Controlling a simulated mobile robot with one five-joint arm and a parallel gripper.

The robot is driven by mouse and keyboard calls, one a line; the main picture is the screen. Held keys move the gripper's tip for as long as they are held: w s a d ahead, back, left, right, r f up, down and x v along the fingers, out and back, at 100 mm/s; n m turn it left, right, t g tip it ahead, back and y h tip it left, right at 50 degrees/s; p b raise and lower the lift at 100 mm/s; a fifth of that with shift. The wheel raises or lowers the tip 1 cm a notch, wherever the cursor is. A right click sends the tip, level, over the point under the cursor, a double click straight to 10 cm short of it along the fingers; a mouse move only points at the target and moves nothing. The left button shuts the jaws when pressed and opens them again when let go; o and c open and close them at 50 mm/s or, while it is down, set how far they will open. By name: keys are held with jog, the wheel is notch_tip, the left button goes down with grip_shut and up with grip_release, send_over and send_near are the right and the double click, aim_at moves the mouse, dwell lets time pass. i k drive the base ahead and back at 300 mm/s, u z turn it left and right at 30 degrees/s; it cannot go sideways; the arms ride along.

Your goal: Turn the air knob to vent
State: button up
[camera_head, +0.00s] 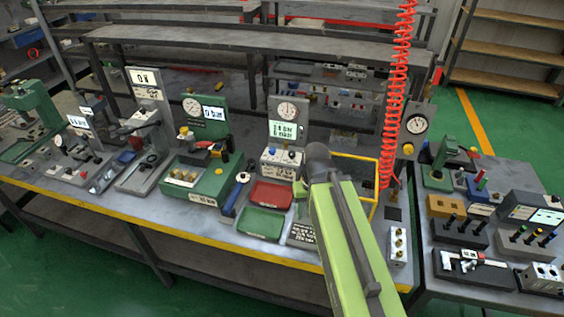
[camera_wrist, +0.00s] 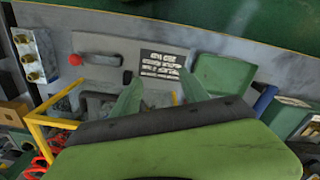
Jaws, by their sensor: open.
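In the wrist view, my gripper (camera_wrist: 161,86) shows two green fingers spread apart with nothing between them. They are over a grey panel (camera_wrist: 110,46) carrying a black-and-white text plate (camera_wrist: 163,63). A red ball-ended lever (camera_wrist: 84,59) and a small dark piece (camera_wrist: 127,77) are on that panel, left of the fingers. I cannot tell which part is the air knob or read its setting. In the head view, my arm hides the gripper and part of this panel; the text plate (camera_head: 301,233) shows beside the arm.
Left of my arm are a red tray (camera_head: 271,195), a green tray (camera_head: 261,223) and a gauge stand (camera_head: 288,108). A yellow frame (camera_head: 374,172) and red coiled hose (camera_head: 394,100) stand close on the right. A fitting block (camera_head: 398,244) is near the bench edge.

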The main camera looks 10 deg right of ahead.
aim_at(291, 154)
jog(key=u, duration=1.7)
jog(key=i, duration=0.35)
jog(key=z, duration=0.5)
